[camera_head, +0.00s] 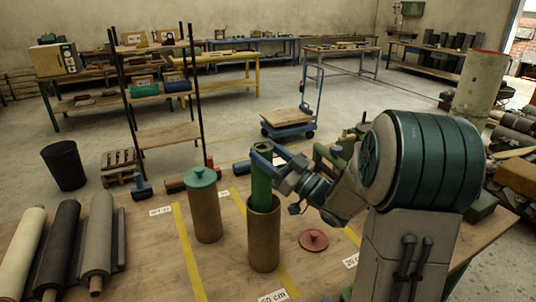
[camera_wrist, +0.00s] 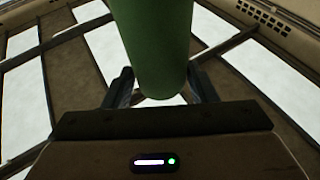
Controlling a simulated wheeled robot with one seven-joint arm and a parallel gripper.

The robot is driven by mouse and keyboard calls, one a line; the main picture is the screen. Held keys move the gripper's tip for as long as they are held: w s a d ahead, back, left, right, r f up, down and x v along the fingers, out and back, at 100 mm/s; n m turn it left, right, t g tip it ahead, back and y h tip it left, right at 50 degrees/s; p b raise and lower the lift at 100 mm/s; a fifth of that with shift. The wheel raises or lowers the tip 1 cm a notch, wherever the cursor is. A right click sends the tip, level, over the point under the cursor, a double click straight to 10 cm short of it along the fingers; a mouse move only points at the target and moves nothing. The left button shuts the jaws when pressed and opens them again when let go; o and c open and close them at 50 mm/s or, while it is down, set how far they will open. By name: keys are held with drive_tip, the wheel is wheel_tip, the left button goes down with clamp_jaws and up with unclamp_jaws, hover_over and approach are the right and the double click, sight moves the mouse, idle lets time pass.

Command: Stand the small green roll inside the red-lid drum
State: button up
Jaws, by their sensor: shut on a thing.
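The small green roll (camera_head: 261,184) stands upright at the open brown drum (camera_head: 263,238). Its lower end is hidden behind the drum's front rim and appears to be inside the mouth; how deep I cannot tell. The red lid (camera_head: 313,240) lies flat on the table to the right of this drum. My gripper (camera_head: 266,156) is shut on the roll near its top, above the drum's rim. In the wrist view, the green roll (camera_wrist: 155,45) is between the two fingers (camera_wrist: 160,90).
A drum with a teal lid (camera_head: 204,212) stands to the left of the open drum. Large rolls (camera_head: 97,245) lie at the table's left. A hammer (camera_head: 142,188) and small rolls lie behind. Yellow strips (camera_head: 188,250) and size labels mark the table.

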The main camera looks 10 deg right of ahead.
sight(271, 190)
drive_tip(key=shift+f+b, duration=4.55)
drive_tip(key=shift+f, duration=0.4)
drive_tip(key=o, duration=1.4)
drive_tip(key=b+v, duration=0.2)
drive_tip(key=v, duration=1.2)
drive_tip(key=shift+b, duration=0.3)
